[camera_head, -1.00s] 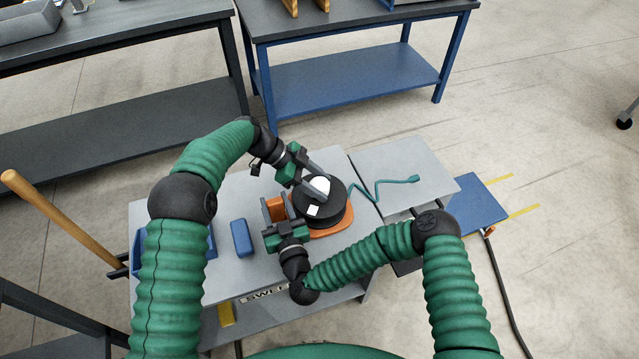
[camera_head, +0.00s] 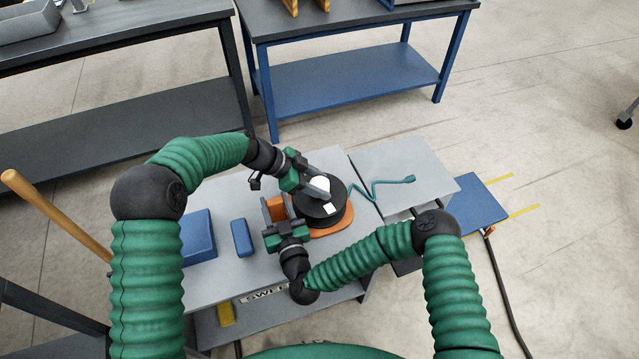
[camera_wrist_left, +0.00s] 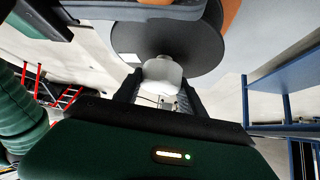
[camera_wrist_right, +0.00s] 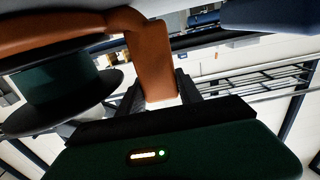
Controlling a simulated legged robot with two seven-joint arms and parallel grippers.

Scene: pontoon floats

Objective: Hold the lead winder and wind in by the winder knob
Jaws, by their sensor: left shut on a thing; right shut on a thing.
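The lead winder has a black reel (camera_head: 335,213) on an orange frame (camera_head: 338,228) and sits on the grey bench. My left gripper (camera_head: 323,188) reaches over the reel from the upper left and is shut on the white winder knob (camera_wrist_left: 161,75), which shows between its fingers in the left wrist view. My right gripper (camera_head: 277,221) is shut on the winder's orange handle (camera_wrist_right: 155,65) at the left side of the reel. A teal lead (camera_head: 372,188) zigzags from the reel to the right, ending in a plug (camera_head: 409,179) on the lighter panel.
A wooden handle (camera_head: 50,212) slants at the far left. A blue table (camera_head: 350,78) stands behind.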

